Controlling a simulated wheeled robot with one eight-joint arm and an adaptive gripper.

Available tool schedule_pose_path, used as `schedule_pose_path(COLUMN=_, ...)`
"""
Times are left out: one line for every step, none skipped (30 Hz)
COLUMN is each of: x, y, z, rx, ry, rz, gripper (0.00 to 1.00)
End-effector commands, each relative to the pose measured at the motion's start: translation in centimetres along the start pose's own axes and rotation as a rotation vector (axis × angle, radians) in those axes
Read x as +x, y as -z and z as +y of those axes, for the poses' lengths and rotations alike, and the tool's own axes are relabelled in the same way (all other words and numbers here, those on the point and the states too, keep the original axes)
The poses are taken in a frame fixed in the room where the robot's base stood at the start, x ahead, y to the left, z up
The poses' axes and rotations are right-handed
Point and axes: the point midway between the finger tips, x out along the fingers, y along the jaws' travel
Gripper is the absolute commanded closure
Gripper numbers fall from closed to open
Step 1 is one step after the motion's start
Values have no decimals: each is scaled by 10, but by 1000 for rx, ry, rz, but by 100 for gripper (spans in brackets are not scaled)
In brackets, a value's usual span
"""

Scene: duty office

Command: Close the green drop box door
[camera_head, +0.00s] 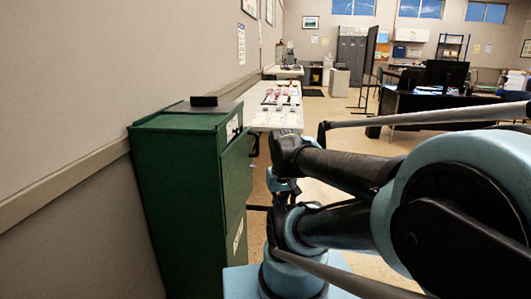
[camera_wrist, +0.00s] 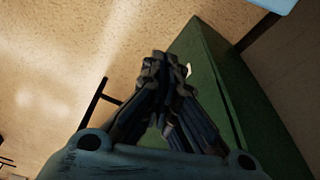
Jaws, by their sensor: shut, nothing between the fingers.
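The green drop box (camera_head: 178,200) stands against the left wall in the head view. Its door panel (camera_head: 236,165), on the side facing right, seems to stand out a little from the body at its top edge. How far it is open is hard to tell. My gripper (camera_head: 284,186) is to the right of the box in the head view, partly hidden by my arm. In the wrist view my gripper (camera_wrist: 166,62) has its fingertips together and empty, with the green box (camera_wrist: 212,62) close behind and to the right. Contact with the door cannot be told.
A small black object (camera_head: 204,101) sits on the box top. A long table (camera_head: 262,119) with small items runs along the wall behind the box. A desk with a monitor (camera_head: 446,73) stands at the right. Open floor (camera_head: 312,115) lies between them.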

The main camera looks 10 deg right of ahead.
Motion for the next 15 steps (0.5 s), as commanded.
schedule_pose_path(x=0, y=0, z=0, rx=0, ry=0, rz=0, gripper=100)
schedule_pose_path(x=0, y=0, z=0, rx=0, ry=0, rz=0, gripper=100)
schedule_pose_path(x=0, y=0, z=0, rx=0, ry=0, rz=0, gripper=100)
schedule_pose_path(x=0, y=0, z=0, rx=0, ry=0, rz=0, gripper=100)
schedule_pose_path(x=0, y=0, z=0, rx=0, ry=0, rz=0, gripper=100)
schedule_pose_path(x=0, y=0, z=0, rx=0, ry=0, rz=0, gripper=100)
schedule_pose_path(x=0, y=0, z=0, rx=0, ry=0, rz=0, gripper=100)
schedule_pose_path(x=-2, y=-1, z=0, rx=-1, ry=0, rz=3, gripper=100)
schedule_pose_path(x=-7, y=-6, z=0, rx=-4, ry=1, rz=10, gripper=100)
schedule_pose_path(x=-8, y=-5, z=0, rx=-7, ry=2, rz=11, gripper=100)
schedule_pose_path(x=-10, y=-3, z=0, rx=-14, ry=4, rz=10, gripper=100)
schedule_pose_path(x=-13, y=1, z=-1, rx=-25, ry=8, rz=9, gripper=100)
schedule_pose_path(x=-16, y=6, z=-1, rx=-35, ry=11, rz=7, gripper=100)
schedule_pose_path(x=-19, y=10, z=2, rx=-48, ry=16, rz=6, gripper=100)
schedule_pose_path(x=-24, y=18, z=4, rx=-69, ry=21, rz=4, gripper=100)
